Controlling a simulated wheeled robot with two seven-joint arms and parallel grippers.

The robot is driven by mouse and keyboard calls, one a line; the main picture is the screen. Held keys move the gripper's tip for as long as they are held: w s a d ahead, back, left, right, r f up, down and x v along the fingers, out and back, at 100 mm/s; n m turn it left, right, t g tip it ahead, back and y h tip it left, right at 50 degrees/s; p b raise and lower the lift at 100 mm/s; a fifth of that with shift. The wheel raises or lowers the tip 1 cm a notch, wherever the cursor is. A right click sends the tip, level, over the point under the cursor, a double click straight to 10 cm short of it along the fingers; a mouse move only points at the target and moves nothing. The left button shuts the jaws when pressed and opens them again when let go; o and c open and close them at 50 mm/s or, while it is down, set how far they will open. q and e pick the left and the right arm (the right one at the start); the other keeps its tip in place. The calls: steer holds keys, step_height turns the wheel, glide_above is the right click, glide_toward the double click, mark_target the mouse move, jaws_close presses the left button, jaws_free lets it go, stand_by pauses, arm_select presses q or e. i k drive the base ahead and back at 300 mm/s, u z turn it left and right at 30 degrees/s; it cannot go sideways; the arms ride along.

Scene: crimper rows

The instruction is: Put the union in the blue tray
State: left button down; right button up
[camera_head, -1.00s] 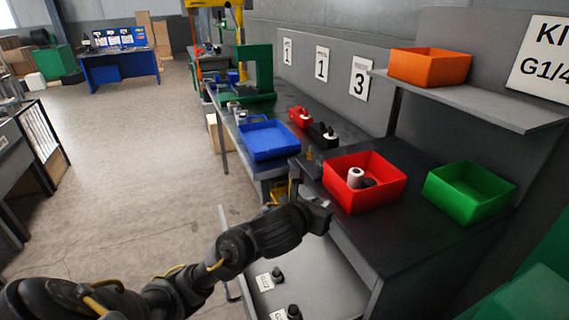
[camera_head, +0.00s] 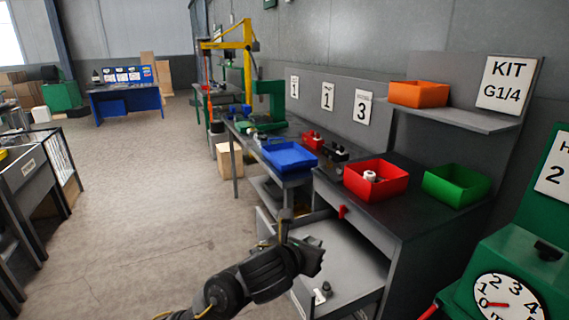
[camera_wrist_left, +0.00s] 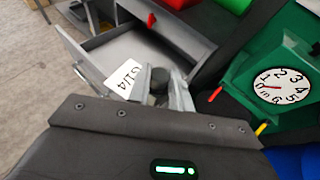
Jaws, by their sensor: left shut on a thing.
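The blue tray (camera_head: 290,166) stands on the workbench beyond the drawer unit, in the middle of the head view. My left gripper (camera_head: 316,258) is in front of and above the open drawer, well apart from the tray. In the left wrist view my left gripper (camera_wrist_left: 166,92) is shut on a small dark grey fitting (camera_wrist_left: 159,82), taken to be the union. Its shape is mostly hidden between the fingers, and it does not show clearly in the head view. My right gripper is not in view.
The open grey drawer (camera_head: 345,262) holds a dark fitting (camera_head: 326,288) beside a label. A red bin (camera_head: 363,190) and a green bin (camera_head: 450,190) stand on the cabinet. A green machine with a dial (camera_head: 506,300) stands at right.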

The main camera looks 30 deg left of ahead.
mark_target(289, 154)
steer(key=u, duration=2.05)
steer(key=i, duration=3.05)
steer(key=z, duration=3.35)
steer(key=i, duration=0.5)
steer(key=u, duration=0.1)
